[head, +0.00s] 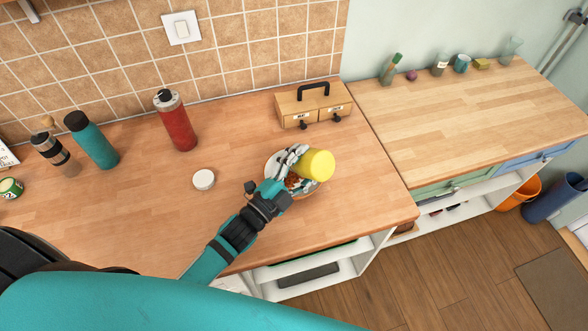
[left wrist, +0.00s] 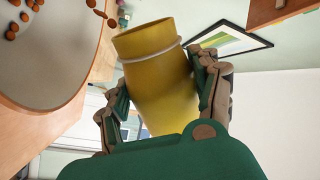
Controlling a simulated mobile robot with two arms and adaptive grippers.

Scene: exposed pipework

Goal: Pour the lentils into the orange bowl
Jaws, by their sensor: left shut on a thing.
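My left gripper (head: 290,172) is shut on a yellow cup (head: 318,165), which it holds tilted over the bowl. In the left wrist view the cup (left wrist: 158,75) sits between both fingers, its open mouth toward the bowl. The bowl (head: 272,158) has a pale grey inside; in the left wrist view its rim (left wrist: 94,75) looks orange-tan. Reddish-brown lentils (head: 292,182) lie in the bowl under my gripper. Several lentils (left wrist: 100,12) also show near the cup's mouth, perhaps falling. The cup's inside is hidden. My right gripper is not in view.
A white round lid (head: 204,180) lies left of the bowl. A red bottle (head: 176,122), a teal bottle (head: 92,140) and a black-banded jar (head: 53,152) stand further left. A small wooden drawer box (head: 313,105) stands behind. The counter's front edge is close to the bowl.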

